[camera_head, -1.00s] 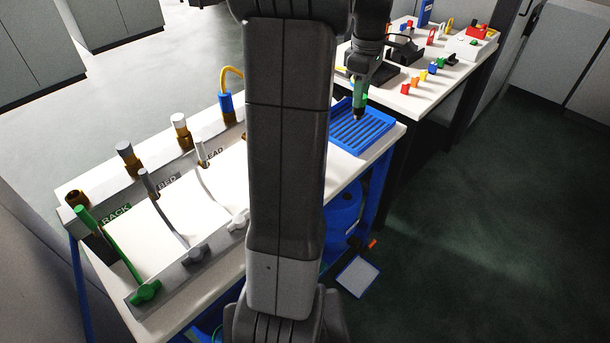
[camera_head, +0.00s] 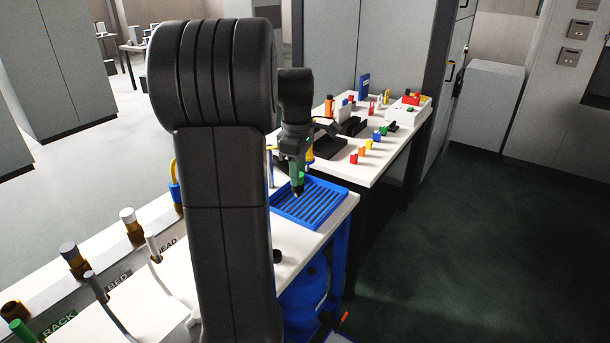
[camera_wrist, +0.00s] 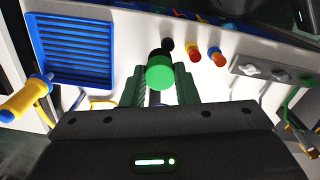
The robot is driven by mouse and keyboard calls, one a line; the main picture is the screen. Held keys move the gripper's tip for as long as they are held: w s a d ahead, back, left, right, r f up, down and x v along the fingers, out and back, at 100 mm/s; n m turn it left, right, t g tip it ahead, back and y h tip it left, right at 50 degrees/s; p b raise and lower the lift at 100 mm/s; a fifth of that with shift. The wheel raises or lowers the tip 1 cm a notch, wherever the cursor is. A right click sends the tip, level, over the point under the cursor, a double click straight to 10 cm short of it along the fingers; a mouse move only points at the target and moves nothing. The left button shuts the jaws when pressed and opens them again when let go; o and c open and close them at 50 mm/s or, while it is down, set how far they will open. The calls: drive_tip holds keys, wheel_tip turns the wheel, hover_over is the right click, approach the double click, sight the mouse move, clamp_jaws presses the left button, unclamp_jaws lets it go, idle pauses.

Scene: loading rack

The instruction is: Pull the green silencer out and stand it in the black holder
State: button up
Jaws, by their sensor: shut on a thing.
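My gripper (camera_head: 298,182) hangs pointing down above the blue ribbed tray in the head view. It is shut on the green silencer (camera_wrist: 160,73), whose round green end shows between the fingers in the wrist view. Its dark part shows just beyond that end. A small black round piece (camera_wrist: 168,45) on the white bench lies just past the silencer in the wrist view. It looks like the black holder and also shows in the head view (camera_head: 277,256), beside my arm. Its opening cannot be made out.
The blue ribbed tray (camera_head: 312,203) is at the bench's end. A yellow-and-blue fitting (camera_wrist: 28,98) is at the wrist view's left. A second table (camera_head: 385,150) with small coloured parts stands behind.

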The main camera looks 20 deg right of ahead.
drive_tip(key=w+a+p, duration=0.1)
drive_tip(key=w+a, duration=0.2)
drive_tip(key=a, duration=0.3)
drive_tip(key=shift+a, duration=0.25)
idle(0.5)
wheel_tip(320, 180, down, 18)
drive_tip(key=b, duration=1)
drive_tip(key=shift+r, duration=0.15)
idle(0.5)
drive_tip(key=shift+s+a+r, duration=0.1)
